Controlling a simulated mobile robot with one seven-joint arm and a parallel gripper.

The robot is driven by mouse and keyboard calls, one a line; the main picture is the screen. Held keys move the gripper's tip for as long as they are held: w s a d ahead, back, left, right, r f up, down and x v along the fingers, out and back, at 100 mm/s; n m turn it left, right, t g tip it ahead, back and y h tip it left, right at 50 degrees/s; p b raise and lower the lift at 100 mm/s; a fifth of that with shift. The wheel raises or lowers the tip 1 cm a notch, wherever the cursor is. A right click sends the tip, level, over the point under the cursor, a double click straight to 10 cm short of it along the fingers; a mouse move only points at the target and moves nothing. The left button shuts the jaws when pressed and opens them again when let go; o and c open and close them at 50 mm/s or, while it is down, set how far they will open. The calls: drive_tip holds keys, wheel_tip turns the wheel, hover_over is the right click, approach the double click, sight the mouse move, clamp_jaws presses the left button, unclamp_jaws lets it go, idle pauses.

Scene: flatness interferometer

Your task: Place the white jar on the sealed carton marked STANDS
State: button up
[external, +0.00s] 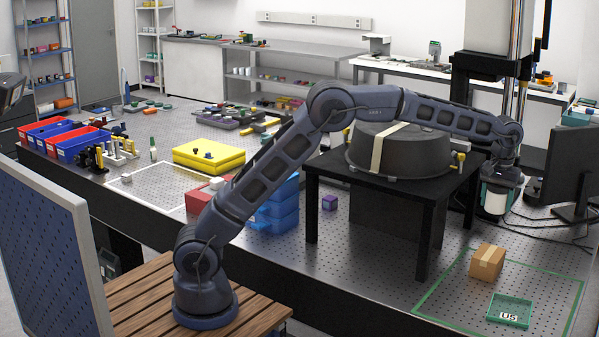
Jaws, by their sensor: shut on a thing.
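The white jar (495,204) hangs upright below my gripper (499,187), at the right of the external view. My gripper is shut on it, and its fingers partly cover the jar's upper part. A small brown sealed carton (487,262) with a lighter tape strip stands on the perforated table below the jar. The jar appears clear of the carton, with a gap between them in the picture. Any marking on the carton is too small to read.
A green tray (509,311) marked "US" lies in front of the carton, inside a green outline. A black stand (428,197) with a large dark round vessel (402,152) is left of the jar. A monitor (573,172) stands at right.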

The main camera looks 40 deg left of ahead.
sight(495, 211)
wheel_tip(495, 211, down, 16)
drive_tip(key=shift+r, duration=0.1)
idle(0.5)
drive_tip(key=o, duration=1.1)
wheel_tip(495, 211, up, 12)
idle(0.5)
